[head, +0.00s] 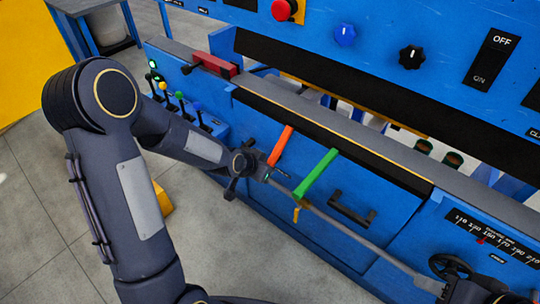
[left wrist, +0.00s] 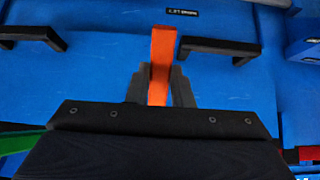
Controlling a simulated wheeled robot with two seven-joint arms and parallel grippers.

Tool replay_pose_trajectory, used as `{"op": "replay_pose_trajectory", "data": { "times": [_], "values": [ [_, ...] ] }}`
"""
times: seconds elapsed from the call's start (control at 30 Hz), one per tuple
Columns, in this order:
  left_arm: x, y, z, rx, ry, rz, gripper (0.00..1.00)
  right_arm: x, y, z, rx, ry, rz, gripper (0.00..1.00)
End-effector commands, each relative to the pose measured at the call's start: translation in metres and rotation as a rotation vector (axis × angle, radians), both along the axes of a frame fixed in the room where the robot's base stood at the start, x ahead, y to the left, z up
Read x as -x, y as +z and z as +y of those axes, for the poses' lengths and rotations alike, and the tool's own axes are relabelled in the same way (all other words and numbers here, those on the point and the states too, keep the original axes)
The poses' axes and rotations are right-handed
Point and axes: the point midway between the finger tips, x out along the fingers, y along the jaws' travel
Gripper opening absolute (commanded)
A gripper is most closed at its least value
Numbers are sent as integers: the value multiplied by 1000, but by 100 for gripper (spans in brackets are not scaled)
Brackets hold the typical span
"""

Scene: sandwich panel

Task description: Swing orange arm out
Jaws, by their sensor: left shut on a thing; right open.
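The orange arm (head: 281,146) sticks out from the front of the blue machine, left of a green arm (head: 317,172). My left gripper (head: 264,172) is at the orange arm's near end. In the left wrist view, the orange arm (left wrist: 162,50) stands between the two dark fingers of my left gripper (left wrist: 160,88), which is shut on it. The fingers cover part of its lower length. My right gripper (head: 450,290) shows only in part at the bottom right edge, away from the orange arm; it is open.
A black handle (head: 350,208) is on the blue front, right of the green arm. A long grey rod (head: 350,237) runs along the front towards the lower right. Small coloured levers (head: 182,105) and a red block (head: 215,65) are at the left. Grey floor (head: 35,210) is open at the left.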

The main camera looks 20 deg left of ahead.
Motion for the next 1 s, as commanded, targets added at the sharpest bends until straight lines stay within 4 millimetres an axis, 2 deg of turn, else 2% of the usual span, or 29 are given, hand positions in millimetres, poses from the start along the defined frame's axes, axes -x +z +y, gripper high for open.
{"op": "replay_pose_trajectory", "data": {
  "times": [0.03,0.3,0.5,0.7,1.0],
  "values": [
    [2,19,-1,-18,-4,42,0,0,24,0,0,0,0,42],
    [14,51,4,-108,-5,283,0,0,88,0,0,0,0,42],
    [17,69,6,-166,-3,445,0,0,125,0,0,0,0,42],
    [18,84,7,-210,-1,571,0,0,149,0,0,0,0,42],
    [17,94,6,-248,-1,676,0,0,166,0,0,0,0,42]
  ]
}}
